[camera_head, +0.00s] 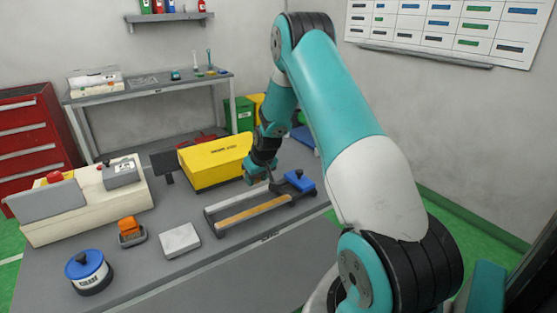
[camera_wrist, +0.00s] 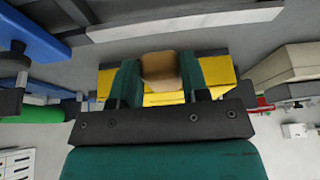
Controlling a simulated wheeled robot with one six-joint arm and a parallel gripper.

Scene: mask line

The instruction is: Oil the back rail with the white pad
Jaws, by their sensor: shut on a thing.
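My gripper (camera_head: 257,176) is above the bench behind the rail fixture, in front of the yellow machine. The wrist view shows its green fingers (camera_wrist: 160,85) shut on a tan block (camera_wrist: 161,70); I cannot tell whether this is the white pad. The fixture has a grey back rail (camera_head: 236,204) and a front bar with an orange-tan strip (camera_head: 252,211). A pale bar, apparently a rail, crosses the top of the wrist view (camera_wrist: 185,20). Contact between block and rail cannot be made out. A flat white piece (camera_head: 180,240) lies on the bench left of the fixture.
A blue block (camera_head: 299,181) sits at the fixture's right end. The yellow machine (camera_head: 215,160) stands behind. An orange item in a dark holder (camera_head: 131,230), a blue-lidded tin (camera_head: 88,268) and a cream control box (camera_head: 85,208) stand left. The bench front (camera_head: 225,275) is clear.

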